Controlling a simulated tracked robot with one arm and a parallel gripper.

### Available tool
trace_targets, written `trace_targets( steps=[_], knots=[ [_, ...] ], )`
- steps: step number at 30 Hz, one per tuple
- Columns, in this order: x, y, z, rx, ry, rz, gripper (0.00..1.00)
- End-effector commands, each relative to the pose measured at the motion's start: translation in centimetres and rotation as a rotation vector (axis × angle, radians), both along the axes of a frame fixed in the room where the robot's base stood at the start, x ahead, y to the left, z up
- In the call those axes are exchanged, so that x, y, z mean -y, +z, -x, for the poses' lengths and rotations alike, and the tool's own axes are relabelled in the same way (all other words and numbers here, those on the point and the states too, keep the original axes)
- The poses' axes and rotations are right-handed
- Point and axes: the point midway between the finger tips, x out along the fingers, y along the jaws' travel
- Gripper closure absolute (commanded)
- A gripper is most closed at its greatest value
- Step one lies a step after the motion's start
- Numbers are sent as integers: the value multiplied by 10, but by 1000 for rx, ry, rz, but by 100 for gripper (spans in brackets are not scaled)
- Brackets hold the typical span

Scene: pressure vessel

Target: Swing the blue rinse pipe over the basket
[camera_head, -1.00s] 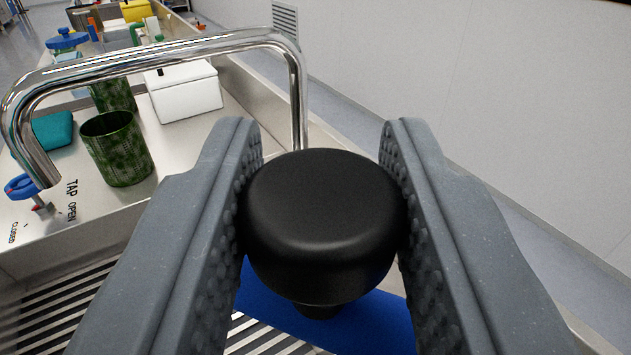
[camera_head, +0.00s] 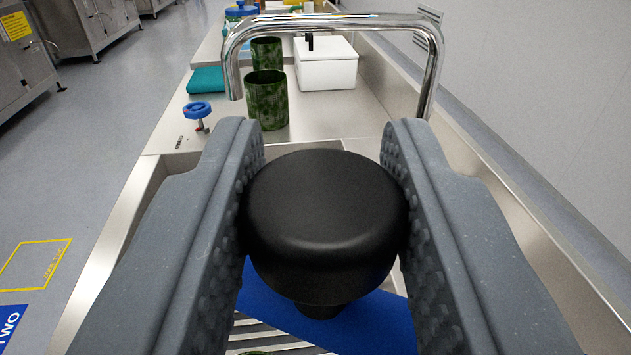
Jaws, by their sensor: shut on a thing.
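My gripper (camera_head: 322,138) is shut on a black round knob (camera_head: 324,215), with one ribbed grey finger pressed to each side. A flat-looking blue piece (camera_head: 372,322) shows just under the knob's stem. It is probably part of the blue rinse pipe, but the knob and fingers hide most of it. Pale slats (camera_head: 262,338) show below it, between the fingers. I cannot tell whether they belong to the basket, and no basket is clearly in view.
A chrome curved spout (camera_head: 330,20) arches over the steel bench ahead. A blue-handled tap (camera_head: 197,110), green mottled cups (camera_head: 266,100), a teal item (camera_head: 206,80) and a white box (camera_head: 326,65) stand beyond. Open floor (camera_head: 110,130) lies left, a wall right.

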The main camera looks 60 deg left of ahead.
Motion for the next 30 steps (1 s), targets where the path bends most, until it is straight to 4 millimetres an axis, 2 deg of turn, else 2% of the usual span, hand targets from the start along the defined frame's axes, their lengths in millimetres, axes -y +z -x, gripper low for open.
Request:
trace_targets(
  steps=[4,15,16,18,30],
  knots=[
    [-7,-1,1,-2,30,-3,100],
    [-9,-2,2,-2,37,-1,100],
    [-9,-2,2,-2,37,-1,67],
    [-9,-2,2,-1,36,-2,49],
    [-2,-1,5,1,31,-2,49]
  ],
)
